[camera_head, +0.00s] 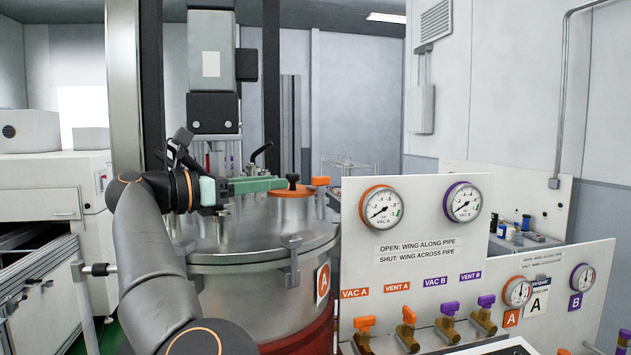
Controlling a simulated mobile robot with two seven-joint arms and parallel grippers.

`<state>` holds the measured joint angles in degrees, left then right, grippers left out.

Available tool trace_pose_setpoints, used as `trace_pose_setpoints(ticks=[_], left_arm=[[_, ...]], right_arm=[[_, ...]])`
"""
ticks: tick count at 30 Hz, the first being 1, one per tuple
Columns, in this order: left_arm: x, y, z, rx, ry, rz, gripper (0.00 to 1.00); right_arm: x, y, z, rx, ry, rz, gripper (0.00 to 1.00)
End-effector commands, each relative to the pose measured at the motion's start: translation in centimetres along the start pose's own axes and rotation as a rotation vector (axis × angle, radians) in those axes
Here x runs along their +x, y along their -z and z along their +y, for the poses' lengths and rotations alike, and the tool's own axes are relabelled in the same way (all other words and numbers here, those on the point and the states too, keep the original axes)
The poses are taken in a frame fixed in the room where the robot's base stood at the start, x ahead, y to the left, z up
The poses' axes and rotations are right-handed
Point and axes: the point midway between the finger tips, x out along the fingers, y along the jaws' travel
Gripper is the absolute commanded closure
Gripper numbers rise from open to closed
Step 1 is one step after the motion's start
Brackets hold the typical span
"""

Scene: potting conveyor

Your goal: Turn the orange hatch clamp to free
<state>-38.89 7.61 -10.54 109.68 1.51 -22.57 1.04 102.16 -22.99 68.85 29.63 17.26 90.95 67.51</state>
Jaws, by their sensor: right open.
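The orange hatch clamp (320,181) is a small orange wing on a short post at the right side of the steel vessel lid (240,237). Beside it, to the left, is the round orange hatch (290,193) with a black knob on top. My right gripper (217,192) is open over the left part of the lid, left of the hatch and apart from the clamp. The fingertips are partly hidden. My left gripper is out of view.
A gauge panel (415,250) stands right of the vessel, with orange and purple valve wings below. A black lever (262,151) rises behind the green bar. A steel column (125,80) stands behind my arm. The space above the clamp looks clear.

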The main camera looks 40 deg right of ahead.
Motion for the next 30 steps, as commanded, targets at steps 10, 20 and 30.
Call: trace_pose_setpoints(ticks=[10, 20, 30], left_arm=[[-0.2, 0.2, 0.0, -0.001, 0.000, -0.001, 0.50], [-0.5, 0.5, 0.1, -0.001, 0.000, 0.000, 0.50], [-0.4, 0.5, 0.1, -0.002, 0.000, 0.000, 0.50]], right_arm=[[7.2, -0.2, -0.2, 0.001, 0.005, 0.000, 0.56], [10.1, -0.2, -0.1, 0.003, 0.003, -0.003, 0.56], [10.2, -0.1, -0.1, 0.003, 0.003, -0.003, 0.65]])
